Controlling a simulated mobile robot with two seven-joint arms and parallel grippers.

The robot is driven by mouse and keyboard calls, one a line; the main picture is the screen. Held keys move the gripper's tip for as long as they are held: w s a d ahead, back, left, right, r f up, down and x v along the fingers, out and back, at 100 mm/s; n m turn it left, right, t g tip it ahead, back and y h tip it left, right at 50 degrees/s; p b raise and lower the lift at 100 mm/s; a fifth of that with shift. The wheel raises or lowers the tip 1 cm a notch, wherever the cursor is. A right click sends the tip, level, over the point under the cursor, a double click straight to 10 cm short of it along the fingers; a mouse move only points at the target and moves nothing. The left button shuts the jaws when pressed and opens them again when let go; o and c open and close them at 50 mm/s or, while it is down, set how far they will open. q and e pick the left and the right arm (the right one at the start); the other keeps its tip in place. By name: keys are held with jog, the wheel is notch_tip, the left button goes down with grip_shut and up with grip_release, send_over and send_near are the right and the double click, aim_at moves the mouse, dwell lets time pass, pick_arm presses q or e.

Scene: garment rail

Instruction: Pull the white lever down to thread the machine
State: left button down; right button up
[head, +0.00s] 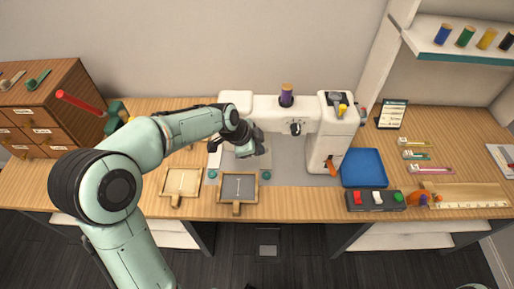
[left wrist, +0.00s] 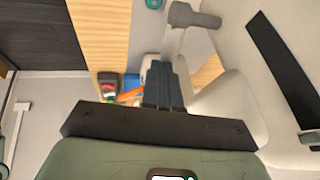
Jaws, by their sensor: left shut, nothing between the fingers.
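The white sewing machine (head: 265,109) stands at the back middle of the table, with a purple spool (head: 286,95) on top. My left gripper (head: 262,148) is at the left part of the machine, below its arm, shut and empty. In the left wrist view its dark fingers (left wrist: 165,72) are together. A pale stem with a grey crosspiece (left wrist: 192,16) shows just beyond the fingertips; I cannot tell for certain whether it is the white lever. Contact with it cannot be told. My arm and hand hide part of the machine's left end. My right gripper is not in view.
Two small framed trays, one tan (head: 181,182) and one dark (head: 239,187), lie in front of the machine. A blue tray (head: 363,168) and a button box (head: 376,200) stand to the right. A wooden drawer cabinet (head: 40,108) is at the left.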

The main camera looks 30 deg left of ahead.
pick_arm(q)
jog(key=f+g+y+p, duration=0.1)
jog(key=y, duration=0.1)
jog(key=w+d+f+g+y, duration=0.1)
jog(key=y, duration=0.1)
jog(key=shift+d+m+g+p, duration=0.1)
jog(key=shift+m+g+p, duration=0.2)
jog(key=shift+m+p, duration=0.1)
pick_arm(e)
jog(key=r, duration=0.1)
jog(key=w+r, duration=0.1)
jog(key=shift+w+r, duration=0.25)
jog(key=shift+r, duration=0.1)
pick_arm(q)
jog(key=shift+s, duration=0.1)
jog(key=shift+s+a+r, duration=0.1)
jog(key=shift+s+a, duration=0.25)
jog(key=shift+a, duration=0.35)
